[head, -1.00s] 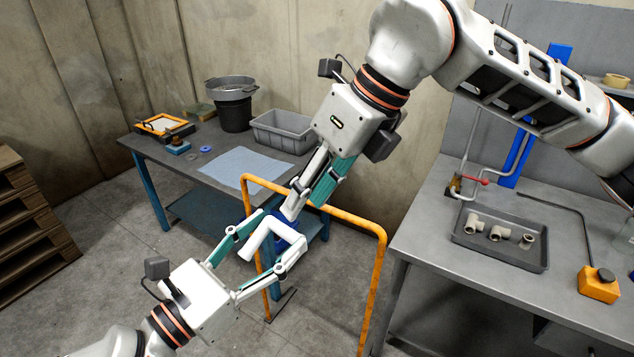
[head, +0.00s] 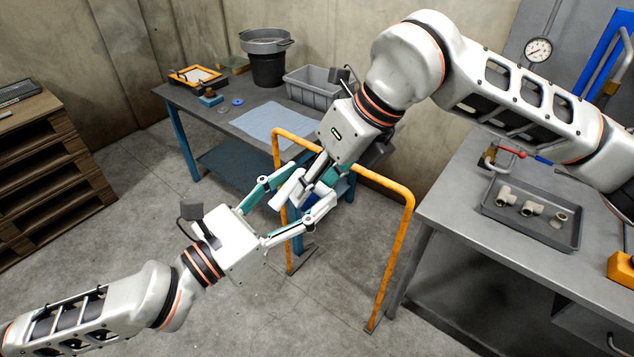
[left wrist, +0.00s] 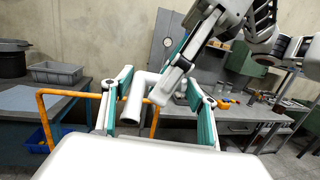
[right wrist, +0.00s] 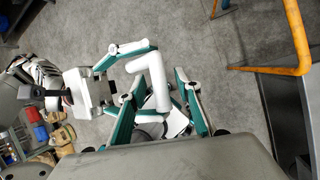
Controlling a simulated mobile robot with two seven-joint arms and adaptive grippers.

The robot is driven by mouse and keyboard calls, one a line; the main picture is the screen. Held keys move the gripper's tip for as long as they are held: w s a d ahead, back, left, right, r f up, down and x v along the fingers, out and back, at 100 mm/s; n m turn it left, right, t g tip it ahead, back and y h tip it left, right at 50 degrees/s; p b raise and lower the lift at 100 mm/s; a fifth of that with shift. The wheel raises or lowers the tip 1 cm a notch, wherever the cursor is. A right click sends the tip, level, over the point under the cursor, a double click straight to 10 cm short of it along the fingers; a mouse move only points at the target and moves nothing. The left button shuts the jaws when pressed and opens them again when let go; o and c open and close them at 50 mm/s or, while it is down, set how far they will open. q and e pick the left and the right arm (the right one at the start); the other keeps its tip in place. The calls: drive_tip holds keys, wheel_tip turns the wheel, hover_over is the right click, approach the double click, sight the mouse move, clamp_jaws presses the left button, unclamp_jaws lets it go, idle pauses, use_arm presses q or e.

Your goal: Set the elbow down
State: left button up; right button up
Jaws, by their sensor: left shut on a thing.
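The white pipe elbow (head: 289,191) is held in the air by my left gripper (head: 295,199), which is shut on it. In the left wrist view the elbow (left wrist: 135,100) shows between the teal fingers (left wrist: 162,105). My right gripper (head: 300,193) comes down from above, close to the elbow and overlapping it in the head view. In the right wrist view the elbow (right wrist: 156,82) lies between the right fingers (right wrist: 157,95), which are spread with gaps visible; contact cannot be made out. The elbow's far end is partly hidden.
An orange rail (head: 405,245) stands just behind the grippers. The rear table (head: 195,100) holds a blue cloth (head: 265,123), a grey bin (head: 310,88) and a dark bucket (head: 268,65). On the right bench (head: 450,205) a tray (head: 563,240) holds several fittings. Pallets (head: 55,170) stand left.

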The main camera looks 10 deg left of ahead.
clamp_jaws()
use_arm(q)
drive_tip(key=o, duration=1.2)
